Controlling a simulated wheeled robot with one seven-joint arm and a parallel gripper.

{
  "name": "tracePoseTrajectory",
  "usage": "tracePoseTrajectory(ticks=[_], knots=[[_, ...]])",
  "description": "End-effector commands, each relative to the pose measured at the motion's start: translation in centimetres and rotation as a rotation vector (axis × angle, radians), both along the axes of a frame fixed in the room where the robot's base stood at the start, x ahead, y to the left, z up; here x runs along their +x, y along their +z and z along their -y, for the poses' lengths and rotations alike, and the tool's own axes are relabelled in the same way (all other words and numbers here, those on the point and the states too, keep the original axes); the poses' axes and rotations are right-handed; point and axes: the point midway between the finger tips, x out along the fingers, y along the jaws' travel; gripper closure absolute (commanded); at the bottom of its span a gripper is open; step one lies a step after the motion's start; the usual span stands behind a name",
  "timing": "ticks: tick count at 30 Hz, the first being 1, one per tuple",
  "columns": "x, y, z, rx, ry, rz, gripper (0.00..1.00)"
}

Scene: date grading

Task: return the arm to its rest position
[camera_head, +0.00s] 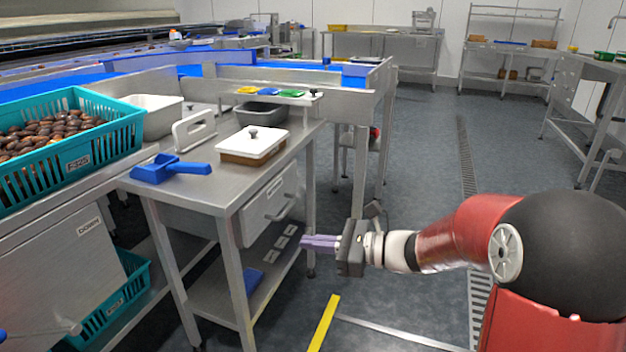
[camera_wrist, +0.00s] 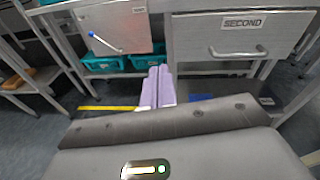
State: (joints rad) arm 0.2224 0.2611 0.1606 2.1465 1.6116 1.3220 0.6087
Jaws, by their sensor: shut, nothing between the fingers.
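My gripper (camera_head: 306,242) is at the end of my red arm, which reaches in from the right in the head view. Its purple fingers are together and empty, beside the drawer side of the steel table (camera_head: 222,187) and apart from it. In the wrist view the two fingers (camera_wrist: 158,84) lie side by side, pointing toward the steel furniture. The drawer marked SECOND (camera_wrist: 241,38) is shut and in front of the gripper.
A teal crate of dates (camera_head: 68,158) stands at the left. A blue scoop (camera_head: 170,168), a lidded container (camera_head: 253,144) and a white holder (camera_head: 194,131) are on the table. A lower shelf (camera_head: 215,290) sits below. Open floor (camera_head: 420,160) lies behind my arm.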

Motion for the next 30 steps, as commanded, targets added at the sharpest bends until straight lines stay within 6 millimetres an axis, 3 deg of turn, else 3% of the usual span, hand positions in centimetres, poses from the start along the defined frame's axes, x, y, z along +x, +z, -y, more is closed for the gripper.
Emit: tracePoseTrajectory(ticks=[3,7,11,15,22,30], knots=[[-5.4,0.3,-0.6,-0.246,0.145,0.172,1.00],[-11.4,-0.6,0.8,-0.568,0.333,0.406,1.00],[-16.0,-1.6,4.1,-0.884,0.520,0.643,1.00],[-19.6,-1.8,8.7,-1.213,0.718,0.890,1.00],[-22.4,-0.8,14.8,-1.605,0.968,1.154,1.00],[-22.9,-0.3,16.6,-1.717,1.051,1.218,1.00]])
